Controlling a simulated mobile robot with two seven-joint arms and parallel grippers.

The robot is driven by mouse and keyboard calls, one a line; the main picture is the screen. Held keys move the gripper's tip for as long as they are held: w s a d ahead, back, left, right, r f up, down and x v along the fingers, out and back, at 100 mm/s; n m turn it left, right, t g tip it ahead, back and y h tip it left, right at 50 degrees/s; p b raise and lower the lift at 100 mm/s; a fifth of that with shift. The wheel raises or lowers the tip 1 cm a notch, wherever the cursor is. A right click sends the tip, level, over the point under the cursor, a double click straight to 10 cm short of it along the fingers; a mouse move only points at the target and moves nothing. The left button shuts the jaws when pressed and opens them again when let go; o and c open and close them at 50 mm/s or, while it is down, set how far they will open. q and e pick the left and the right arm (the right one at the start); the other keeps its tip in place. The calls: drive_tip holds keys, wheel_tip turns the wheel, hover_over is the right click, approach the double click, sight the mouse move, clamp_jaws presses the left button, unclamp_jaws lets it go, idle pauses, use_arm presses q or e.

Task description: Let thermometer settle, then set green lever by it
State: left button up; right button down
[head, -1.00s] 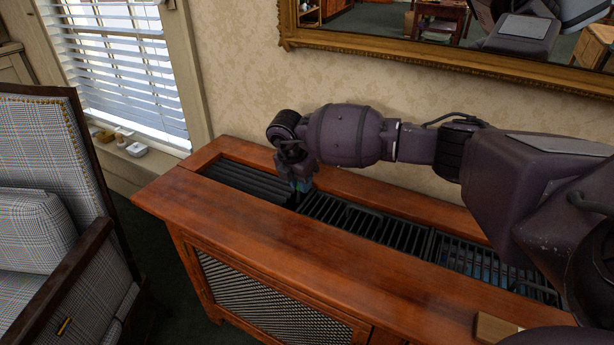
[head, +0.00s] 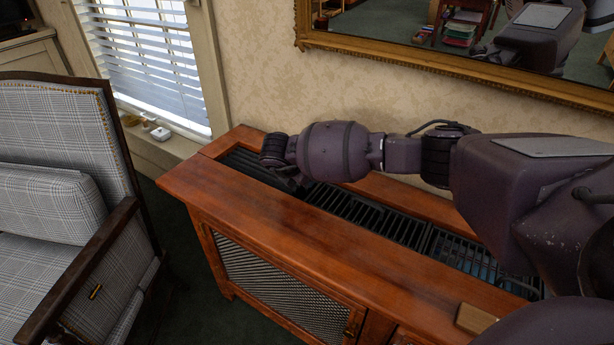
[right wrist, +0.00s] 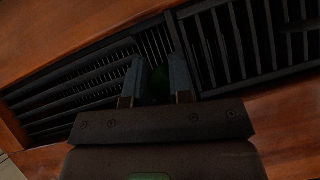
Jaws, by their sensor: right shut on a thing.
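My right gripper (right wrist: 155,78) is shut on the green lever (right wrist: 158,82), a dark green piece between its two grey-blue fingers in the right wrist view. The lever stands at the gap between two sections of black slatted grille (right wrist: 232,45) in the cabinet top. In the head view my right wrist reaches over the left part of the grille (head: 365,212) and hides the lever and fingertips. My left gripper is not in view. I cannot make out a thermometer in any view.
The wooden cabinet (head: 270,215) stands along the wall below a gilt-framed mirror (head: 400,60). A checked armchair (head: 50,200) is at the left, with a window (head: 145,60) behind. A small wooden block (head: 475,319) lies at the cabinet's front right. The front ledge is otherwise mostly clear.

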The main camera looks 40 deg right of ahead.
drive_tip(key=c, duration=1)
unclamp_jaws()
drive_tip(key=shift+r, duration=0.1)
drive_tip(key=shift+a+r, duration=0.2)
drive_tip(key=shift+r, duration=0.1)
drive_tip(key=shift+p+v, duration=1.6)
drive_tip(key=shift+v, duration=3.35)
drive_tip(key=shift+a+f, duration=0.1)
